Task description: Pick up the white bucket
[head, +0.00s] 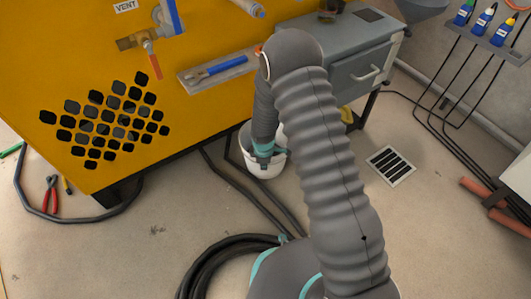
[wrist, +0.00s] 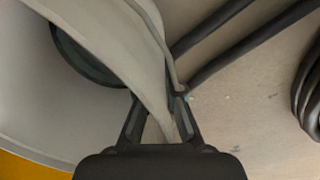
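The white bucket (head: 268,168) stands upright beside the base of the yellow machine in the head view, partly hidden by my arm and gripper. In the wrist view its pale wall and rim (wrist: 105,45) run diagonally down between my fingers. My gripper (head: 264,155) reaches down to the bucket's rim. In the wrist view my gripper (wrist: 160,97) has one finger on the inner side of the wall and one on the outer side, closed in on it. A dark round shape shows inside the bucket. I cannot tell whether its base touches the floor.
The yellow machine (head: 90,60) stands close behind the bucket. Black hoses (head: 245,178) run along the floor beside it, and a coiled hose (head: 215,262) lies in front. A floor drain (head: 390,166) is to the right. Red pliers (head: 50,195) lie at left.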

